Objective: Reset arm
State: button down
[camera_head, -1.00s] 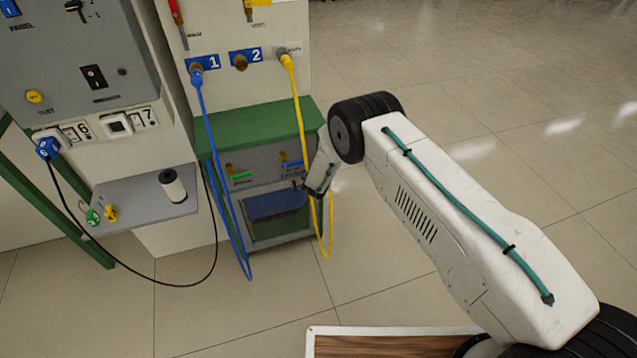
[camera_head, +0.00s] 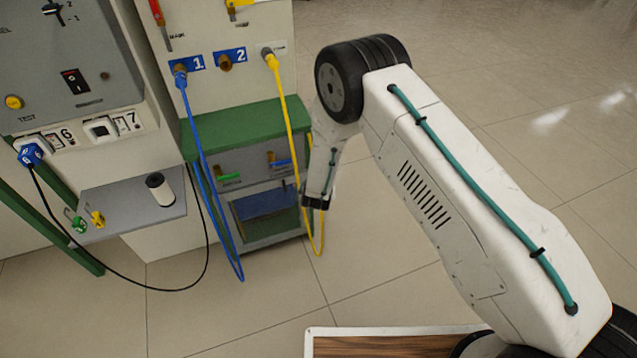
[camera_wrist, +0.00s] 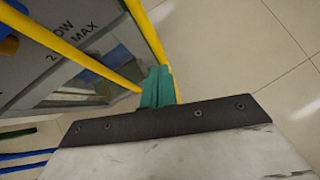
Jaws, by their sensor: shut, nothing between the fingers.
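My arm reaches in from the right in the head view, its forearm hanging down just right of the green-topped cabinet (camera_head: 240,128). The end of my arm is beside the yellow cable (camera_head: 291,120), and the fingertips are hard to make out there. In the wrist view my gripper (camera_wrist: 158,84) shows two teal fingers pressed together, shut and empty. The yellow cable (camera_wrist: 75,52) passes close to the fingers in that view, and part of it is hidden behind them. I cannot tell whether they touch.
A blue cable (camera_head: 205,165) hangs from socket 1, left of the yellow one. A black cable (camera_head: 120,282) loops below a grey shelf (camera_head: 125,208) holding a white and black spool (camera_head: 160,189). A wood-topped surface (camera_head: 390,344) is at the bottom. Open tiled floor (camera_head: 520,90) lies to the right.

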jog(key=shift+s+r, duration=0.1)
jog(key=shift+s, duration=0.05)
jog(key=s+d+r+m+g+h, duration=0.3)
jog(key=s+d+r+m+h, duration=0.2)
jog(key=d+r+m, duration=0.65)
jog(key=s+d+r+m+g+h, duration=0.35)
jog(key=s+d+r+m, duration=0.35)
jog(key=d+r, duration=0.65)
jog(key=s+d+r+m+y, duration=0.1)
jog(key=s+r+m+y, duration=0.3)
jog(key=s+r+m, duration=0.5)
jog(key=s+d+r+m+g+y, duration=0.1)
jog(key=s+r+m+y, duration=0.3)
jog(key=s+r, duration=1.3)
jog(key=shift+s+d+r+m, duration=0.15)
jog(key=shift+s+d+m, duration=0.2)
jog(key=shift+s+m, duration=2.15)
